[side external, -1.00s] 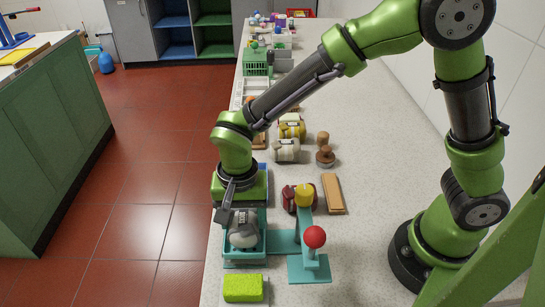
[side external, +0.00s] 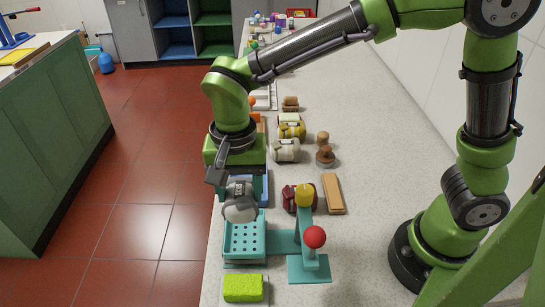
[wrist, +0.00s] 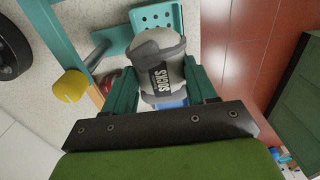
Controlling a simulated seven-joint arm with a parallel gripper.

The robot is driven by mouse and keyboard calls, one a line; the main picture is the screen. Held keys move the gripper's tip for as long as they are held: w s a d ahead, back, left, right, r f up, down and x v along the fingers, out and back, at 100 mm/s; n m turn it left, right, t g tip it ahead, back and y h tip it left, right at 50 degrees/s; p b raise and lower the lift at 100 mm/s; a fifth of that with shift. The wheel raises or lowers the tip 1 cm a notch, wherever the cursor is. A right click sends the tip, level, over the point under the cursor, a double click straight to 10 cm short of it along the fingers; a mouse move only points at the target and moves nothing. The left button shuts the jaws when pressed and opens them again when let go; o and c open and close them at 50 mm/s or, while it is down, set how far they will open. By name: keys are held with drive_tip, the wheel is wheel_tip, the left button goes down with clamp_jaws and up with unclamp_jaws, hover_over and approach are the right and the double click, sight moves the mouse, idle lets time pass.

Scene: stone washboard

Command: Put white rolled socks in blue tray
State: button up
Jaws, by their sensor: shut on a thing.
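The white rolled socks (side external: 240,207), wrapped in a grey band lettered SOCKS, are held in my gripper (side external: 232,186). In the wrist view the socks (wrist: 155,56) sit between the two fingers of my gripper (wrist: 162,78), which are shut on them. They are raised above the back edge of a teal perforated tray. The blue tray (side external: 263,187) lies just behind the teal one, mostly hidden under my gripper and the socks. A small blue patch of it (wrist: 174,103) shows below the socks in the wrist view.
The teal perforated tray (side external: 262,243) is empty and joins a stand with a red ball (side external: 314,237) and a yellow knob. A lime sponge (side external: 243,288) lies in front. Dark red (side external: 290,196), cream (side external: 285,150) and yellow rolls, and a wooden block (side external: 333,194), lie to the right.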

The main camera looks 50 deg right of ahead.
drive_tip(key=w+d+f, duration=0.5)
drive_tip(key=w+d, duration=0.7)
drive_tip(key=shift+s+a+f, duration=0.1)
drive_tip(key=shift+f, duration=1.4)
drive_tip(key=shift+s+a+f, duration=0.1)
drive_tip(key=shift+f, duration=1.35)
drive_tip(key=o, duration=1.3)
drive_tip(key=shift+c, duration=0.2)
